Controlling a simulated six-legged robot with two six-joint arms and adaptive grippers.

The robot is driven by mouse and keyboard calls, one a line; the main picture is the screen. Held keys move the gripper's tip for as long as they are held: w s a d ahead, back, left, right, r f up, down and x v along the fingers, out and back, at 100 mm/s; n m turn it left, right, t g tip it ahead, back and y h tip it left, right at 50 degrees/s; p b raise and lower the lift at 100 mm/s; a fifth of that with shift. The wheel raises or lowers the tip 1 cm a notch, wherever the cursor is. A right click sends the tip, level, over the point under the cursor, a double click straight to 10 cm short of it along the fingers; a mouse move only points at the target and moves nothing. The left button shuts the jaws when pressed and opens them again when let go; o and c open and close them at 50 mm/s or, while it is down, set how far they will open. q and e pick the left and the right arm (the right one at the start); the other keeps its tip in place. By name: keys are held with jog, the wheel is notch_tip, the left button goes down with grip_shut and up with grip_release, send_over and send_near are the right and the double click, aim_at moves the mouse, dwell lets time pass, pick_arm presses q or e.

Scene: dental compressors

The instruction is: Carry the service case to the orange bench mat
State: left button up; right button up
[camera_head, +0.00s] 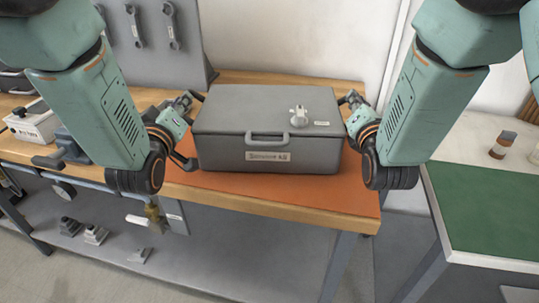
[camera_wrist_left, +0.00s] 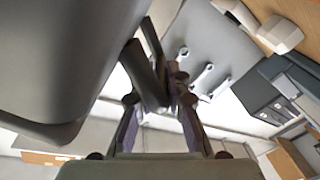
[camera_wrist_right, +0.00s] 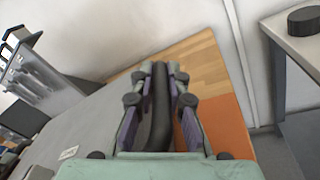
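The service case (camera_head: 255,121) is a grey box with a front handle and a label. It sits upright and closed on the orange bench mat (camera_head: 290,190), toward its back. My left gripper (camera_head: 187,104) is at the case's left side, its fingers drawn together around a dark side handle (camera_wrist_left: 148,75). My right gripper (camera_head: 352,103) is at the right side, its fingers close together on a dark bar (camera_wrist_right: 160,105) that looks like the other side handle. The arms partly hide both grips. The case's underside is hidden, so a small gap below cannot be ruled out.
A small pale fitting (camera_head: 299,116) is on the lid. A grey tool panel (camera_head: 150,40) stands behind left. A pale box (camera_head: 35,122) is on the wooden bench at left. A green-topped table (camera_head: 485,210) is at right, beyond a gap. Bare mat shows before the case.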

pick_arm(q)
jog(key=o, duration=0.4)
pick_arm(e)
jog(key=o, duration=0.4)
pick_arm(q)
jog(key=shift+o, duration=0.2)
pick_arm(e)
jog(key=shift+o, duration=0.2)
pick_arm(q)
jog(key=shift+s, duration=0.1)
jog(key=s, duration=1.1)
jog(key=shift+s+a, duration=0.4)
jog(key=shift+a, duration=0.05)
pick_arm(e)
jog(key=s, duration=0.7)
jog(key=shift+s+a, duration=0.25)
pick_arm(q)
jog(key=shift+s, duration=0.15)
pick_arm(e)
jog(key=shift+s, duration=0.15)
